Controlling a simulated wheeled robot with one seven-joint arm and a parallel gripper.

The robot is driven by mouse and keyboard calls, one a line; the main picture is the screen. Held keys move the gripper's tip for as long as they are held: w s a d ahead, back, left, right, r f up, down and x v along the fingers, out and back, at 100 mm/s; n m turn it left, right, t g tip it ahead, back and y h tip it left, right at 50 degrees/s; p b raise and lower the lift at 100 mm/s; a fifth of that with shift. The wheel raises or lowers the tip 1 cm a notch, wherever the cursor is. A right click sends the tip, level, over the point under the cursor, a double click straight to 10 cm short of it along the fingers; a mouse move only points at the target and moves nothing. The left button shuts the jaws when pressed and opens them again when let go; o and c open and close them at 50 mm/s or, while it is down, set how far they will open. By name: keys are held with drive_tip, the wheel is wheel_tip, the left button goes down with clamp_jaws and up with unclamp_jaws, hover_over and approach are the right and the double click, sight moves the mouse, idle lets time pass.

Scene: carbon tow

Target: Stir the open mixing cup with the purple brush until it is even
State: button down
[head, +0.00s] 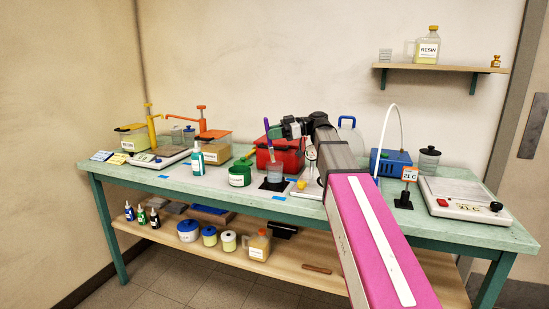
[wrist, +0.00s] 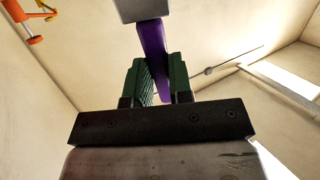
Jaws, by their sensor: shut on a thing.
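The purple brush (head: 268,138) is nearly upright, with its handle top above my gripper (head: 278,131). In the wrist view the brush handle (wrist: 153,55) passes between the green fingers of my gripper (wrist: 157,80), which are shut on it. The open mixing cup (head: 274,173) is a small, clear grey cup on a dark square pad (head: 272,186). The brush's lower end reaches down to the cup's mouth. How deep it goes and how even the contents are cannot be told. A pale block (wrist: 140,9) at the top of the wrist view is unclear.
A red box (head: 290,153) stands close behind the cup. A green jar (head: 240,175) and a teal bottle (head: 197,160) stand to its left. A blue box (head: 391,163) and a scale (head: 463,198) stand farther right.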

drive_tip(key=shift+r, duration=0.1)
drive_tip(key=shift+r, duration=2.4)
